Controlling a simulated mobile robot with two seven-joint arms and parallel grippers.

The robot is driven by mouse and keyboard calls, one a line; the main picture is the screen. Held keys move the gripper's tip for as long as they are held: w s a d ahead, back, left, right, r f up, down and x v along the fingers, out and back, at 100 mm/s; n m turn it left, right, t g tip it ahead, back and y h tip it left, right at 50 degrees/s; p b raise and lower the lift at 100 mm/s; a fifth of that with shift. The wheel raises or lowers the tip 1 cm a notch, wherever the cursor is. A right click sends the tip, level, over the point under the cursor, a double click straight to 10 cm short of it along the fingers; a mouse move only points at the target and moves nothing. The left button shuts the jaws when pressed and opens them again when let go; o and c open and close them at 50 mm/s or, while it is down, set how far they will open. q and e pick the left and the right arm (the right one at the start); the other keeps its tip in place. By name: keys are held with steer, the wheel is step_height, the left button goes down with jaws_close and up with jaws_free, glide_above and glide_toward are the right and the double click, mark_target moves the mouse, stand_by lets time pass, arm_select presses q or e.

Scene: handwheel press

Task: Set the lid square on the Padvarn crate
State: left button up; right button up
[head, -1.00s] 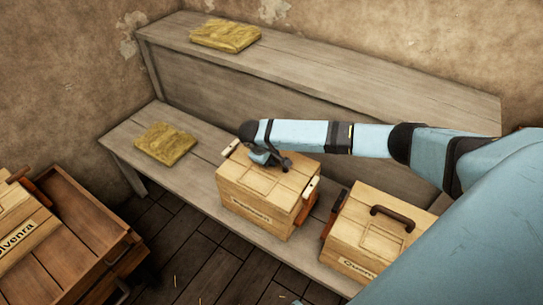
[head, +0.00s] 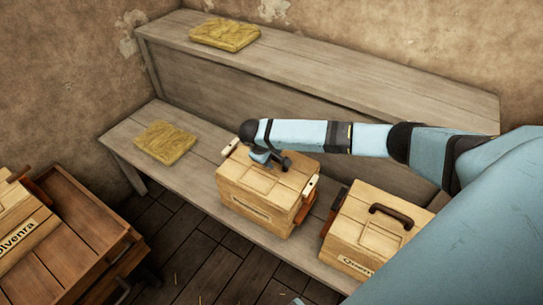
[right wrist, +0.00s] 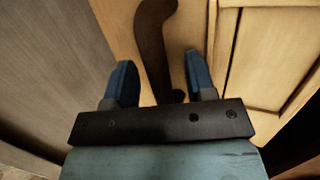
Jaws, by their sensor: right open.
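The middle wooden crate (head: 255,207) stands on the low bench; its label is too blurred to read surely, but it may be the Padvarn crate. Its pale lid (head: 287,178) lies on top; I cannot tell whether it sits fully square. My right gripper (head: 270,160) is over the lid, at its dark handle. In the right wrist view, the open right gripper (right wrist: 161,75) has the dark handle (right wrist: 155,35) between its two blue fingers, with the panelled lid (right wrist: 268,60) behind. The arm hides part of the lid in the head view. My left gripper is out of view.
A second lidded crate (head: 345,235) with a dark handle stands close to the right. Yellow pads lie on the low bench (head: 165,143) and high shelf (head: 225,34). A brown wooden box (head: 75,225) and a labelled crate (head: 20,235) are at left.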

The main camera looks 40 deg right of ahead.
steer(key=shift+a+r, duration=0.15)
steer(key=shift+r, duration=0.15)
arm_select(q)
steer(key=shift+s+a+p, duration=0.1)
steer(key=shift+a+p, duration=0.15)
steer(key=shift+p, duration=0.65)
arm_select(e)
steer(key=v, duration=1.3)
steer(key=shift+r, duration=0.15)
steer(key=shift+a, duration=0.1)
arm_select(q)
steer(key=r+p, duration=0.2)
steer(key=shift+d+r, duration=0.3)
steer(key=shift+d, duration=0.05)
arm_select(e)
steer(key=shift+r, duration=0.45)
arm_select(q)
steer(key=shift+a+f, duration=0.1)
